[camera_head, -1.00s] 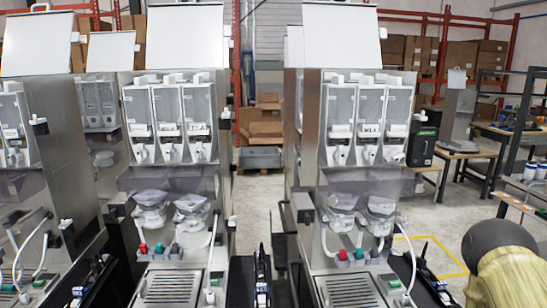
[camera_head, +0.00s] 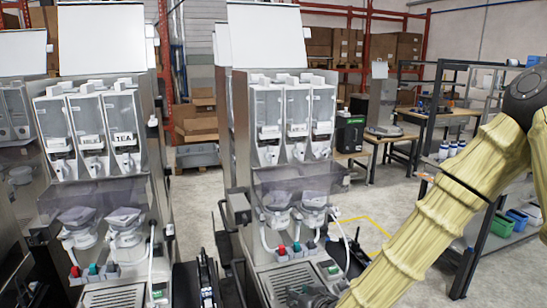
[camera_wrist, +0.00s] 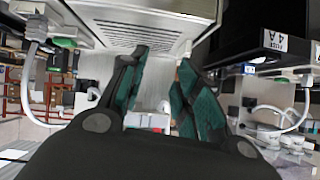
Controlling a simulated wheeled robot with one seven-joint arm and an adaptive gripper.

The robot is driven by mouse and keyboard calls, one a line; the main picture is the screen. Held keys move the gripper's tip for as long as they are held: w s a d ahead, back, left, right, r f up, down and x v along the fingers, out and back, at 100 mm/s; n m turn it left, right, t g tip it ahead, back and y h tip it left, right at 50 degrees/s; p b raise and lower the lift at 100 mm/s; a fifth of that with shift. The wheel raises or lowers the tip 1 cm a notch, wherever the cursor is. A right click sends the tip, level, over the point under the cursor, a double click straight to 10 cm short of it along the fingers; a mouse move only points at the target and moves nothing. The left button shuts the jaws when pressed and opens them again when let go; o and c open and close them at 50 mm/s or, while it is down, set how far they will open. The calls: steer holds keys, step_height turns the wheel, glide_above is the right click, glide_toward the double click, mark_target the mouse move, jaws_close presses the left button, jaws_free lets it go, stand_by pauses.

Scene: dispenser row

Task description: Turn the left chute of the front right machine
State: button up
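The front right machine (camera_head: 238,130) stands in the middle of the head view with three clear canisters in a row. The left canister (camera_head: 267,108) has a white chute (camera_head: 268,155) at its foot, beside the middle chute (camera_head: 297,152) and right chute (camera_head: 321,149). My gripper (camera_wrist: 162,58) is open and empty in the wrist view, its two teal-padded fingers apart. In the head view my gripper is low in front of the machine, well below the chutes and partly cut off by the bottom edge. The chutes cannot be made out in the wrist view.
Below the chutes are a clear shield, mixing bowls (camera_head: 279,208), hoses and a drip grille (camera_head: 293,282). A similar machine (camera_head: 92,140) stands to the left across a narrow gap. Shelves with boxes and a dark rack (camera_head: 478,240) are at the right.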

steer(key=w+a+r+t, duration=0.2)
steer(key=w+r+t, duration=0.15)
steer(key=r, duration=0.95)
steer(key=n+t+y, duration=0.1)
steer(key=t+y, duration=0.1)
steer(key=t, duration=0.1)
glide_toward(274, 158)
steer(key=shift+p+x, duration=2.4)
steer(key=shift+x, duration=2.3)
steer(key=c, duration=0.7)
